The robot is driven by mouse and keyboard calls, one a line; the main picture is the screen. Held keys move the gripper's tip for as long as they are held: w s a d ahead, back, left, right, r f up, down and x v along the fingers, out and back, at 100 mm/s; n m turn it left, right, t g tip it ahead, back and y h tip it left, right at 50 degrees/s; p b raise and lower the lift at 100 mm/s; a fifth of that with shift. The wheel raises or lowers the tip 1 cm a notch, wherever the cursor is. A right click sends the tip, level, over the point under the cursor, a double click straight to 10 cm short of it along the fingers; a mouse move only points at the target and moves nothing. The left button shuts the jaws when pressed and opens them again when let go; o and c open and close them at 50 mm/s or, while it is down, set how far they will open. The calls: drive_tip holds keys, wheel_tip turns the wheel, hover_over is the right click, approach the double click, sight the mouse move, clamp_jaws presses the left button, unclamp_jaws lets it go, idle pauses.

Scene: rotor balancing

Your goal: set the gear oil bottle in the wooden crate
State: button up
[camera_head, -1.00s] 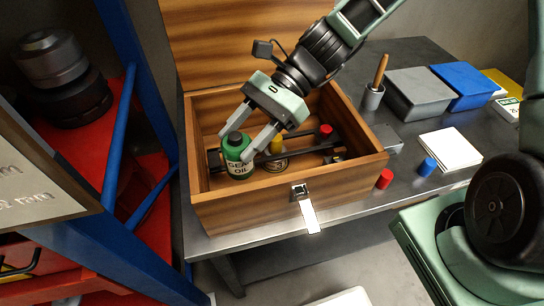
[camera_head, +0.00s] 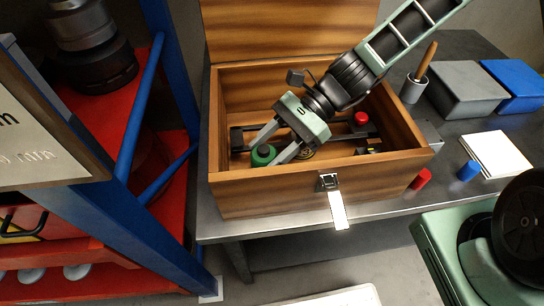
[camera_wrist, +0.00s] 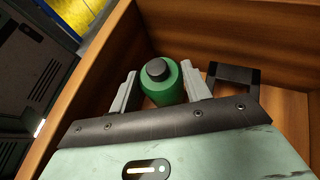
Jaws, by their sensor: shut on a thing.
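The green gear oil bottle (camera_head: 263,155) with its dark cap is down inside the wooden crate (camera_head: 330,167), near its left front corner. My gripper (camera_head: 270,147) reaches into the crate and is shut on the bottle. In the wrist view, the bottle (camera_wrist: 163,84) sits between the two grey fingers, below the crate's rim. The bottle's lower part is hidden by the crate's front wall, so I cannot tell whether it touches the floor of the crate.
A black rack with a red-capped item (camera_head: 361,118) stands inside the crate, right of the bottle. The crate's lid is open at the back. A red cylinder (camera_head: 421,179), a blue cylinder (camera_head: 468,170) and a white block (camera_head: 496,153) lie on the bench to the right.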

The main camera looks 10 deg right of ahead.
sight(271, 159)
drive_tip(key=shift+f, duration=1.8)
drive_tip(key=o, duration=1.1)
drive_tip(key=b+v, duration=0.1)
drive_tip(key=v, duration=1.1)
